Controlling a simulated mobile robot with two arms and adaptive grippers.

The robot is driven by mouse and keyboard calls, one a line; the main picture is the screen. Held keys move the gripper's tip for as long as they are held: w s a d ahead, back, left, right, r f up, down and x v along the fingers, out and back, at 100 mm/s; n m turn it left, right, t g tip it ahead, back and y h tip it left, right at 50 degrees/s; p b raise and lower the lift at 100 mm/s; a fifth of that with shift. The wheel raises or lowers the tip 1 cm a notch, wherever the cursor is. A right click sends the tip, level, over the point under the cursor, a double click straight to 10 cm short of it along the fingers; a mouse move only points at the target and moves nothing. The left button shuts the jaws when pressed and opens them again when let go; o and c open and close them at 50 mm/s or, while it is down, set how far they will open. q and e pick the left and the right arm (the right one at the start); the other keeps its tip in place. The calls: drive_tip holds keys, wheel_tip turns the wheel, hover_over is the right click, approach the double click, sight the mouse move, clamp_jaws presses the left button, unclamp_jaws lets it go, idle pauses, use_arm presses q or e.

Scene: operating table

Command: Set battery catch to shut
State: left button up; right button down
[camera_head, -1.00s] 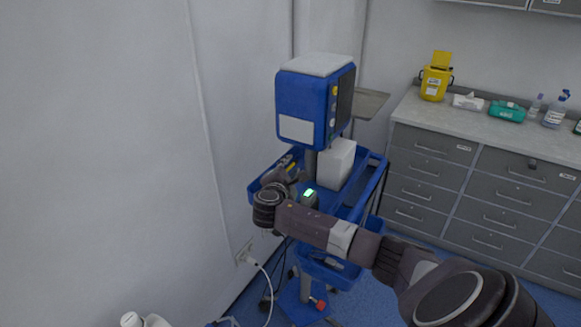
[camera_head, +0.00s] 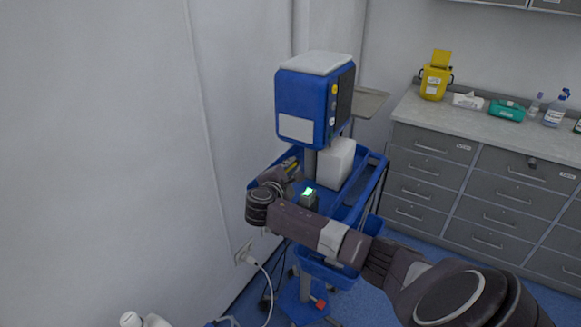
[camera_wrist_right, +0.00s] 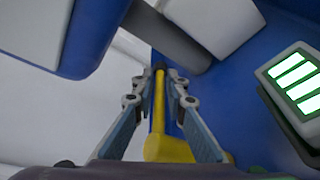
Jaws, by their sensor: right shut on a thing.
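A slim yellow lever, apparently the battery catch (camera_wrist_right: 159,100), runs between the fingers of my right gripper (camera_wrist_right: 160,82) in the right wrist view. The fingers are shut on it, and its wide yellow end lies nearer the camera. In the head view my right gripper (camera_head: 288,169) is small and partly hidden by its own wrist, at the left side of the blue cart tray. A dark block with green lit bars (camera_wrist_right: 298,80), possibly the battery or its charge display, is to the right; its green light (camera_head: 308,191) also shows in the head view. My left gripper is not in view.
A blue monitor (camera_head: 306,107) stands on a pole above the cart tray (camera_head: 366,182). A white box (camera_head: 336,163) sits in the tray behind the gripper. A white wall (camera_head: 150,150) is close on the left. Grey drawers (camera_head: 480,200) stand at the right.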

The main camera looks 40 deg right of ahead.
drive_tip(key=m+g, duration=0.1)
drive_tip(key=s+m+g+h+b, duration=0.1)
drive_tip(key=g, duration=0.1)
drive_tip(key=shift+s+f+m, duration=0.15)
drive_tip(key=shift+m, duration=0.15)
drive_tip(key=shift+s+a+f+m+g+h+b, duration=0.15)
drive_tip(key=shift+s+m+g+b, duration=0.2)
drive_tip(key=shift+g, duration=0.25)
drive_tip(key=shift+s+d+r+m+g+h+b, duration=0.1)
drive_tip(key=shift+s+m+g+h+b, duration=0.1)
drive_tip(key=shift+m+g, duration=0.35)
drive_tip(key=s+m+g+b, duration=0.1)
drive_tip(key=m+g+b, duration=0.1)
drive_tip(key=b, duration=0.1)
drive_tip(key=s+a+m+g+b, duration=0.1)
drive_tip(key=m+g+b, duration=0.1)
drive_tip(key=g+b, duration=0.1)
drive_tip(key=s+m+g+b, duration=0.1)
drive_tip(key=g+b, duration=0.2)
drive_tip(key=shift+s+a+m+b, duration=0.15)
drive_tip(key=shift+a+m+b, duration=0.1)
drive_tip(key=shift+m+b, duration=0.15)
drive_tip(key=shift+s+a+r+m+g+y+b, duration=0.25)
drive_tip(key=shift+m+g+y+b, duration=0.3)
drive_tip(key=shift+b, duration=0.55)
drive_tip(key=shift+d, duration=0.1)
drive_tip(key=c, duration=2)
unclamp_jaws()
drive_tip(key=shift+c, duration=0.2)
